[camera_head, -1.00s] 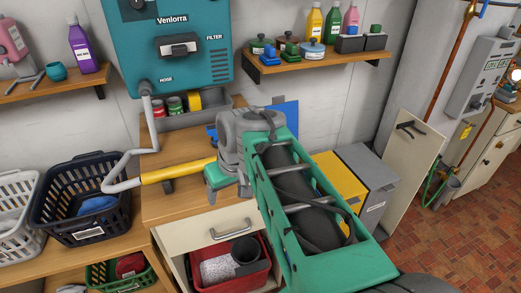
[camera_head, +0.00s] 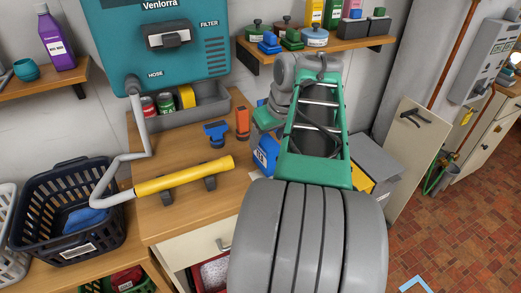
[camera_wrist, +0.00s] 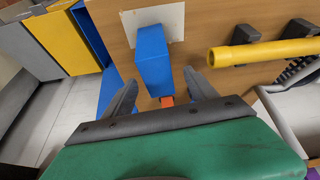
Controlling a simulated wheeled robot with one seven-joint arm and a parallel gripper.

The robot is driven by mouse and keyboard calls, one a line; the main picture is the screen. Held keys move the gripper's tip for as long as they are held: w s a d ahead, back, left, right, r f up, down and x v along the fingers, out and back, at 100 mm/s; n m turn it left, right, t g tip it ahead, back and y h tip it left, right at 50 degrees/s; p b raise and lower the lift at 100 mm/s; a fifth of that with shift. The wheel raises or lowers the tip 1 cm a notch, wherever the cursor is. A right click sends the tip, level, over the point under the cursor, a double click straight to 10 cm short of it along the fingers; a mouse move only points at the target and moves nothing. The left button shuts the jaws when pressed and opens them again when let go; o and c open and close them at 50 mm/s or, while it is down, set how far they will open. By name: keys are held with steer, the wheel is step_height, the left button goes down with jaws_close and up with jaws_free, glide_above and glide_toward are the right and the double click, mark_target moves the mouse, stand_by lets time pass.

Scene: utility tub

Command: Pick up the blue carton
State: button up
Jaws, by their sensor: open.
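The blue carton (camera_head: 265,155) stands on the wooden counter, partly hidden behind my arm in the head view. A white label shows on its side. In the wrist view the blue carton (camera_wrist: 153,60) is ahead of my gripper, between the lines of its two fingers, beside a white patch (camera_wrist: 172,17) on the counter. My gripper (camera_wrist: 160,90) is open, its dark fingers spread apart, with nothing held. Whether a finger touches the carton cannot be told. In the head view the fingertips are hidden by my green hand and arm.
A yellow bar (camera_head: 185,176) on dark mounts, a blue tool (camera_head: 216,133) and an orange object (camera_head: 242,122) are on the counter. A grey tray (camera_head: 183,108) with cans stands behind. The wall shelf (camera_head: 318,49) is above. Yellow and grey bins (camera_head: 378,165) stand right.

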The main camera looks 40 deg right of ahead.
steer(key=x, duration=0.4)
steer(key=s+x, duration=0.1)
steer(key=x, duration=0.2)
steer(key=shift+w+d+f, duration=0.1)
steer(key=shift+d+f, duration=0.05)
steer(key=shift+f, duration=0.1)
steer(key=c, duration=1.4)
steer(key=shift+r, duration=0.15)
